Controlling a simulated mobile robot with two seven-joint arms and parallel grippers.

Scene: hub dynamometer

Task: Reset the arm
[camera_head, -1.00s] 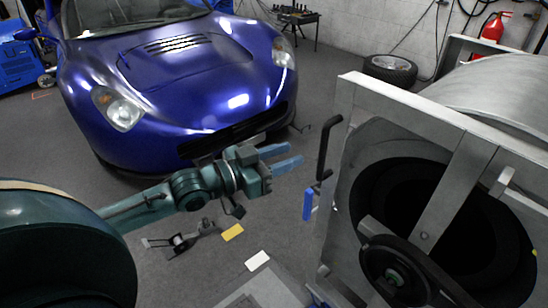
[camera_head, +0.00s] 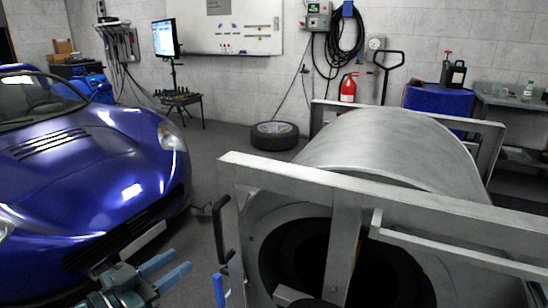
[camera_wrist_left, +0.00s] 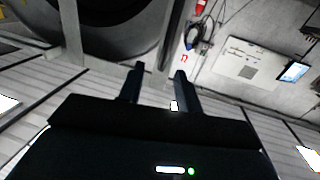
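My left gripper (camera_head: 165,272) shows at the bottom of the head view, with two blue fingers apart and nothing between them. It stands in front of the blue car's nose and left of the dynamometer frame. In the left wrist view the two dark fingers (camera_wrist_left: 157,85) are also apart and empty. A black crank handle with a blue grip (camera_head: 219,290) hangs at the left side of the dynamometer (camera_head: 345,235), apart from the gripper. My right gripper is not in view.
The blue car (camera_head: 85,180) fills the left. A tire (camera_head: 275,135) lies on the floor behind the dynamometer. A fire extinguisher (camera_head: 348,88), a whiteboard (camera_head: 235,28) and a hose coil (camera_head: 344,40) are at the back wall.

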